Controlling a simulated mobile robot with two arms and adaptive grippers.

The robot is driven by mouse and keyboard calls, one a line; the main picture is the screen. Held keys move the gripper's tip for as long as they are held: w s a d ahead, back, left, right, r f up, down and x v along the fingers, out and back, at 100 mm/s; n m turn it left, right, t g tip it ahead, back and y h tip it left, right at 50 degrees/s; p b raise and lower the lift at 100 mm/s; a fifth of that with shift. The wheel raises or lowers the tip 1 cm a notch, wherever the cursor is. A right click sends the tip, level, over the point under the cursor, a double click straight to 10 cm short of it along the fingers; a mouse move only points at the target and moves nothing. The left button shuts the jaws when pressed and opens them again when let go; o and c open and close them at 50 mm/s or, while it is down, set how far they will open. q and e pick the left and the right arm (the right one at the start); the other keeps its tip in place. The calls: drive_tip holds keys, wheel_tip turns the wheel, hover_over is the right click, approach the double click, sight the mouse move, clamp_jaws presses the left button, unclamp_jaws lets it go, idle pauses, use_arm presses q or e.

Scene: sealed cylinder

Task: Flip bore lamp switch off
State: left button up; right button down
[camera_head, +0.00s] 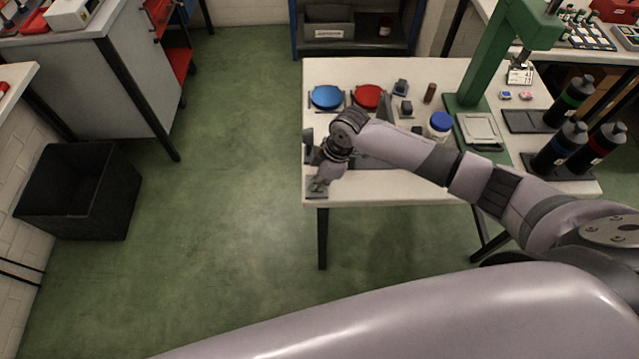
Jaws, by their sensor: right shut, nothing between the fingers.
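My right arm reaches in from the right across the table. Its gripper (323,175) is shut and empty, pointing down at the table's front left corner. Just under the fingertips is a small grey fixture (316,191) on a flat base. It may be the bore lamp switch, but it is too small and too covered to be sure. I cannot tell whether the fingers touch it or which way any lever lies. A dark upright part (308,136) stands at the table's left edge, partly hidden by the wrist. My left gripper is out of view.
The white table (390,190) holds a blue round lid (326,97), a red one (368,97), a blue-capped jar (440,125) and a green press (490,60). Several black bottles (560,146) stand at the right. A black bin (80,190) sits on the open green floor.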

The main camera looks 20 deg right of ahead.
drive_tip(key=shift+w, duration=0.1)
drive_tip(key=shift+w+f, duration=0.2)
drive_tip(key=shift+w, duration=0.15)
drive_tip(key=shift+w+d, duration=0.2)
drive_tip(key=shift+w, duration=0.5)
drive_tip(key=shift+r, duration=0.4)
drive_tip(key=r+p, duration=0.4)
drive_tip(key=p, duration=0.1)
drive_tip(key=shift+s+r, duration=0.25)
drive_tip(key=shift+s+d+r+b, duration=0.25)
drive_tip(key=shift+s+r+b, duration=0.1)
drive_tip(key=shift+b, duration=0.45)
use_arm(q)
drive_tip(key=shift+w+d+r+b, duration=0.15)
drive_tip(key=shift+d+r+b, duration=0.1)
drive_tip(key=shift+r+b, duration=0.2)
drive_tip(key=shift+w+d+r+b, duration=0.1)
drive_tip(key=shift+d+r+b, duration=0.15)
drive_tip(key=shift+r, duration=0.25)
use_arm(e)
drive_tip(key=s+v, duration=0.1)
drive_tip(key=v, duration=0.6)
drive_tip(key=shift+s+a+r, duration=0.2)
drive_tip(key=shift+s+r, duration=0.2)
